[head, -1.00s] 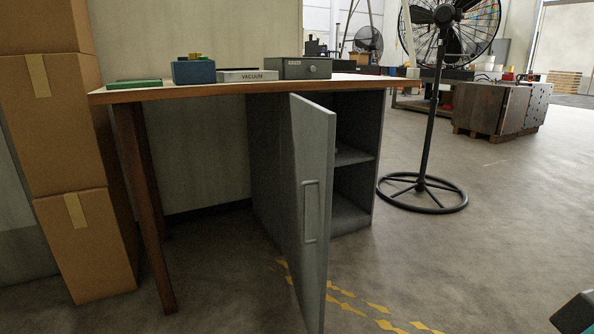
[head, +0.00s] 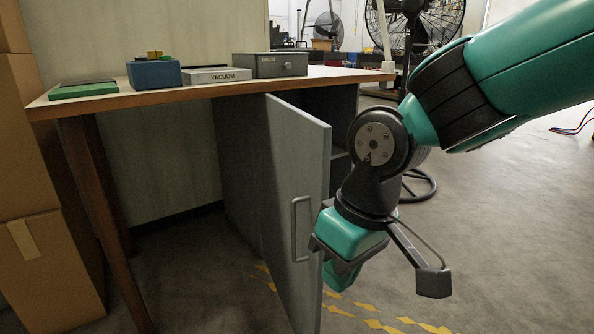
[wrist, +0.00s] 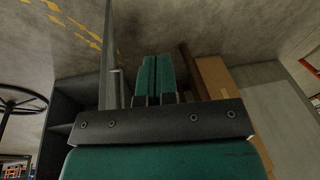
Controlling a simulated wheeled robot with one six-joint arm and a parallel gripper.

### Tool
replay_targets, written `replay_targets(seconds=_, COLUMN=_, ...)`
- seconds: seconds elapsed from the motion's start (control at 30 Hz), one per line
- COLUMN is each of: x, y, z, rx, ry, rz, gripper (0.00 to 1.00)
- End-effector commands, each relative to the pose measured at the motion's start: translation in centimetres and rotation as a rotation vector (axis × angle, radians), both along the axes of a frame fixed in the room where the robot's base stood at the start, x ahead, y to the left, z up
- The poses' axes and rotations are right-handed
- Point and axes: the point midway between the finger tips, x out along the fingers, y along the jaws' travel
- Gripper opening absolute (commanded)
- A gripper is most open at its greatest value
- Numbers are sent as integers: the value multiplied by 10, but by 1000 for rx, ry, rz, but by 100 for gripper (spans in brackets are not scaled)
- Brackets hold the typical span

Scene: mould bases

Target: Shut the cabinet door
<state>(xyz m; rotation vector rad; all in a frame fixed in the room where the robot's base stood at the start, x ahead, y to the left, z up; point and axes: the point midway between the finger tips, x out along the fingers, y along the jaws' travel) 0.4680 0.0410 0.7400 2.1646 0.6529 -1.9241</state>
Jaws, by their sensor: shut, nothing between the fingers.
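The grey cabinet door (head: 290,170) stands wide open, swung out from the cabinet (head: 240,165) under the table. Its bar handle (head: 300,228) is on the face I see. My gripper (head: 340,275) is in front of the door's free edge, low and tilted down, overlapping that edge in the head view. In the wrist view the fingers (wrist: 158,65) are together and empty. There the door (wrist: 109,60) shows as a thin upright panel left of the fingers, with its handle (wrist: 119,88) on the finger side and a visible gap. Most of the cabinet's opening is hidden behind door and arm.
The wooden tabletop (head: 130,97) carries a green block, a blue block, a vacuum-labelled case and a grey box. A table leg (head: 105,220) and cardboard boxes (head: 35,190) stand left. A fan (head: 425,30) stands behind.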

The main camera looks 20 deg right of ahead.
Motion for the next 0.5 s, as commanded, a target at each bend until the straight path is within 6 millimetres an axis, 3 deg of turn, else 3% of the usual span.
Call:
replay_targets(seconds=0.03, x=27, y=5, z=29, rx=-65, ry=-9, rz=-54, gripper=0)
replay_targets(seconds=0.2, x=110, y=18, z=57, rx=-296, ry=-139, rz=-283, gripper=0)
replay_targets(seconds=0.33, x=151, y=31, z=70, rx=-430, ry=-270, rz=-412, gripper=0)
replay_targets(seconds=0.5, x=174, y=40, z=78, rx=-522, ry=-394, rz=-507, gripper=0)
